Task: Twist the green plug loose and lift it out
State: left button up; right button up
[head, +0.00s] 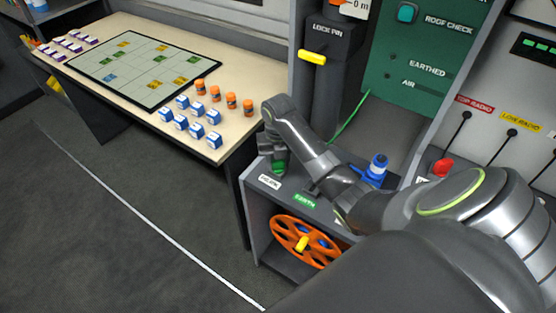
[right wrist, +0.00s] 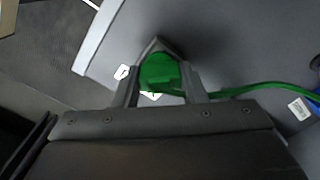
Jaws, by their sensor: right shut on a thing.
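The green plug (head: 279,167) is at the left end of the grey cabinet top, beside a white label. It also shows in the right wrist view (right wrist: 158,72), between the two fingers. My right gripper (head: 278,161) reaches down from above and is shut on the green plug. A green cable (right wrist: 245,89) runs from the plug to the right in the wrist view. The fingers and wrist hide part of the plug, and I cannot tell whether it is seated in a socket. My left gripper is not in view.
A blue plug (head: 377,166) stands on the cabinet top (head: 256,187) right of my forearm. A green EARTH label (head: 305,201) is on the front edge, above an orange reel (head: 290,229). A table (head: 258,75) with blue boxes and orange bottles stands close on the left.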

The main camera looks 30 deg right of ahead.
jog(key=shift+c, duration=0.8)
jog(key=shift+r+n, duration=0.1)
jog(key=shift+n, duration=0.8)
jog(key=shift+n+p, duration=0.35)
jog(key=shift+n, duration=0.75)
jog(key=o, duration=1.1)
jog(key=shift+c, duration=0.2)
